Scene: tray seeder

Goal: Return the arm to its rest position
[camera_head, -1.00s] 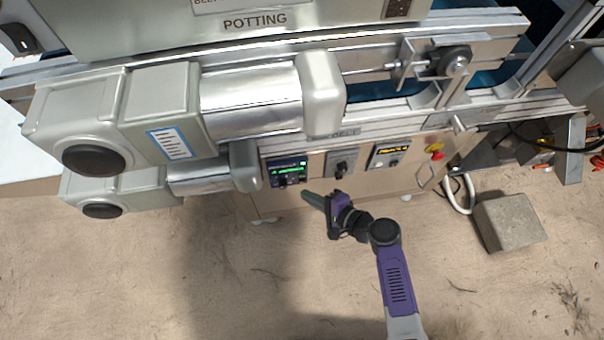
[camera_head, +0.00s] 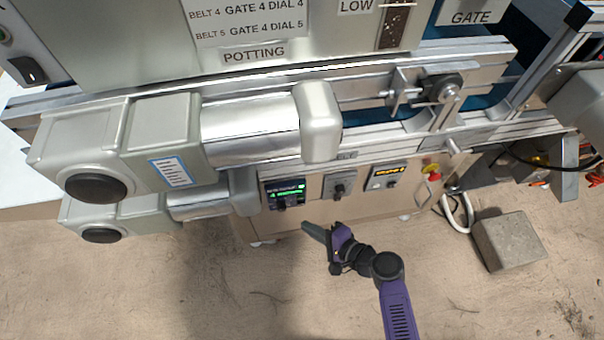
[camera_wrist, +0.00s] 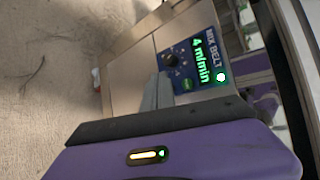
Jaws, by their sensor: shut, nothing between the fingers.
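My purple arm (camera_head: 398,308) reaches up from the lower right in the head view. My gripper (camera_head: 308,230) is shut and empty, its grey fingers pointing up and left toward the control panel. In the wrist view the shut fingers (camera_wrist: 158,92) stand in front of the panel, beside a dark knob. The control panel's display (camera_head: 284,194) glows green; in the wrist view the display (camera_wrist: 200,62) reads "MIX BELT 4 m/min". The fingers look apart from the panel, though the exact gap is hard to judge.
Two motor housings (camera_head: 160,140) jut out at the left, above my gripper. A second dial panel (camera_head: 340,185), an orange-lit panel (camera_head: 386,175) and a red button (camera_head: 432,172) sit to the right. A concrete block (camera_head: 508,242) lies on sandy ground at the right. The ground below is open.

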